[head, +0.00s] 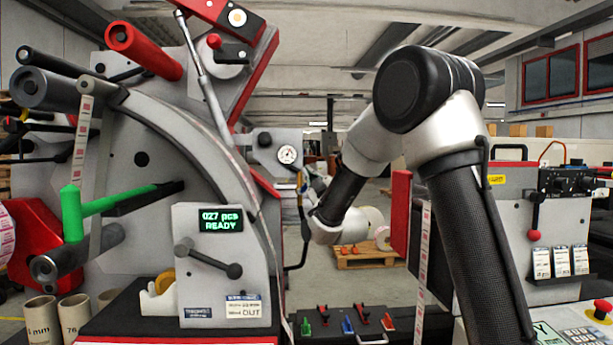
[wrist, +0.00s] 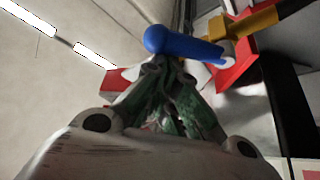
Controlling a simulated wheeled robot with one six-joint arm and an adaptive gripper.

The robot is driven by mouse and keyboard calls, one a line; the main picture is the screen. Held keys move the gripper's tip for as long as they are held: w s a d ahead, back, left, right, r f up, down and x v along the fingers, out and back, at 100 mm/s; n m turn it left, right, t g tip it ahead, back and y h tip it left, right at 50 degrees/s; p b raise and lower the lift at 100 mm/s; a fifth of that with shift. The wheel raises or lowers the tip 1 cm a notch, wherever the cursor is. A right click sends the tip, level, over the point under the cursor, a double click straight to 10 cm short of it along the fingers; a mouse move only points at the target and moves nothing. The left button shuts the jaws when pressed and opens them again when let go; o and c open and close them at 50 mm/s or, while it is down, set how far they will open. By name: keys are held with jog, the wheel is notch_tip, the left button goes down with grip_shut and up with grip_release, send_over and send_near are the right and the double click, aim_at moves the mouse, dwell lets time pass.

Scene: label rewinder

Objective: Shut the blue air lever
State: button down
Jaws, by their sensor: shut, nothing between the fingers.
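The blue air lever (wrist: 188,46) shows in the wrist view, running roughly crosswise from a rounded free end at left toward a brass-coloured fitting (wrist: 256,24) at right. My gripper (wrist: 168,66) is shut and empty. Its fingertips are just below the lever in the picture, close to its rounded end; I cannot tell whether they touch it. In the head view my arm reaches to the machine beside the round pressure gauge (head: 287,154). The lever cannot be made out clearly there, and my gripper is small and partly hidden.
Red and white parts (wrist: 238,66) lie around and behind the fitting in the wrist view. In the head view the grey rewinder frame (head: 150,215) with a green handle (head: 105,203) stands left. A bench with small coloured clamps (head: 346,325) is low in the middle.

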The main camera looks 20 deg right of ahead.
jog(key=shift+s+d+f+m+t+h, duration=0.15)
jog(key=shift+d+f+m+h, duration=0.3)
jog(key=shift+m+h, duration=0.9)
jog(key=shift+d+f+m+t+h, duration=0.2)
jog(key=shift+d+f+m+h, duration=0.4)
jog(key=shift+m, duration=1.3)
jog(key=shift+s+d+f+m+t+h, duration=0.15)
jog(key=shift+f+m+h, duration=0.25)
jog(key=shift+m+h, duration=1)
jog(key=shift+d+m+y, duration=0.1)
jog(key=shift+m+y, duration=0.15)
